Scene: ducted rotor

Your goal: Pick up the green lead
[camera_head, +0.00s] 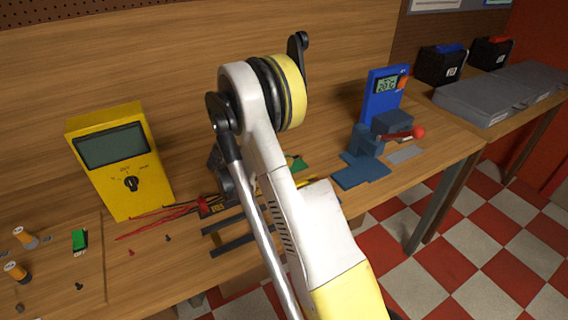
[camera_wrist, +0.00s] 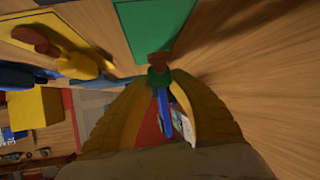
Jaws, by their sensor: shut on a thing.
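In the wrist view my gripper (camera_wrist: 160,92) has its two orange-yellow fingers drawn together at the tips. A small green piece (camera_wrist: 157,77), which looks like the end of the green lead, sits between the tips, with a brownish-red bit just beyond it. The rest of the lead cannot be made out. A blue strip (camera_wrist: 164,115) shows between the fingers behind the tips. In the head view my arm covers the fingertips and whatever they hold.
A flat green piece (camera_wrist: 150,25) lies just beyond the fingertips on the wooden bench. A yellow multimeter (camera_head: 120,163) with red leads (camera_head: 160,215) stands left of my arm. A blue device (camera_head: 383,95) and a blue vise (camera_head: 362,155) stand to the right.

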